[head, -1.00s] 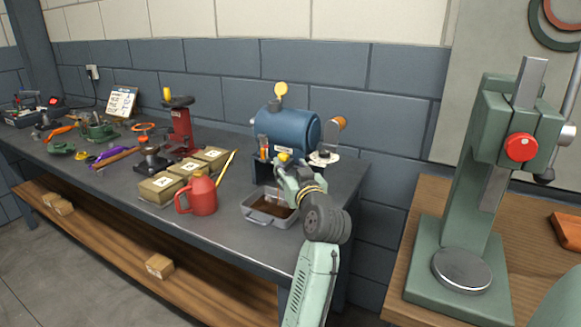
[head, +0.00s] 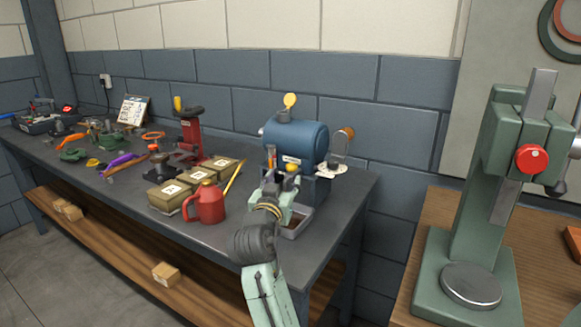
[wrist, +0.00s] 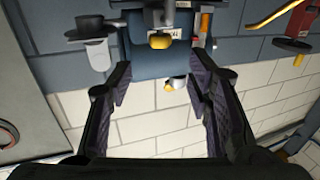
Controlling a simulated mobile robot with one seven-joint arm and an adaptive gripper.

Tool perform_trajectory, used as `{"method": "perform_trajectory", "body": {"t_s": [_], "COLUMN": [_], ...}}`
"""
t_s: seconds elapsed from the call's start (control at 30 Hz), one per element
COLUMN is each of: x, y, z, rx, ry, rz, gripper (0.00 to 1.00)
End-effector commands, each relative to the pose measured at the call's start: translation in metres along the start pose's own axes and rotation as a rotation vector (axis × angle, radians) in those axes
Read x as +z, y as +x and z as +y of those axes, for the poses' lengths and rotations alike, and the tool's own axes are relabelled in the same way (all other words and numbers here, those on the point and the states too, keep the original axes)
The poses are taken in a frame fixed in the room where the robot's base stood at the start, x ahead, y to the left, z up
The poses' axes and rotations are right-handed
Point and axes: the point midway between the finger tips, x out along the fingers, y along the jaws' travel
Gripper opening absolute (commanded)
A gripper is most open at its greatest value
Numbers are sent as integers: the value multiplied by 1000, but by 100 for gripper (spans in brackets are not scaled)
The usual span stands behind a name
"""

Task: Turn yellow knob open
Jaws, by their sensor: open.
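A blue tank-like machine (head: 300,140) stands at the right end of the dark workbench. A small yellow knob (head: 292,168) sits low on its front, and it also shows in the wrist view (wrist: 160,41). A round yellow cap (head: 290,100) stands on the tank's top. My gripper (wrist: 160,78) is open and empty, its fingers spread to either side of the picture's middle. The knob appears beyond the fingertips, roughly centred between them, with no visible contact. In the head view my gripper (head: 280,188) is just in front of and below the knob.
A grey tray (head: 299,222) lies below the machine, partly hidden by my arm. A red can (head: 206,204), several labelled boxes (head: 168,195) and a red stand (head: 190,135) are to the left. A green press (head: 480,190) stands on the wooden table at right.

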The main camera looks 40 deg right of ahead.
Motion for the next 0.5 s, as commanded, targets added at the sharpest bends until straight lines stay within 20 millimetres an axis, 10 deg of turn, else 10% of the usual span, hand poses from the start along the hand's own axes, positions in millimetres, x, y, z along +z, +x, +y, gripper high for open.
{"method": "perform_trajectory", "body": {"t_s": [0.5], "x": [-2], "y": [84], "z": [0], "rx": [0], "ry": [-3], "rz": [-2], "gripper": [46]}}
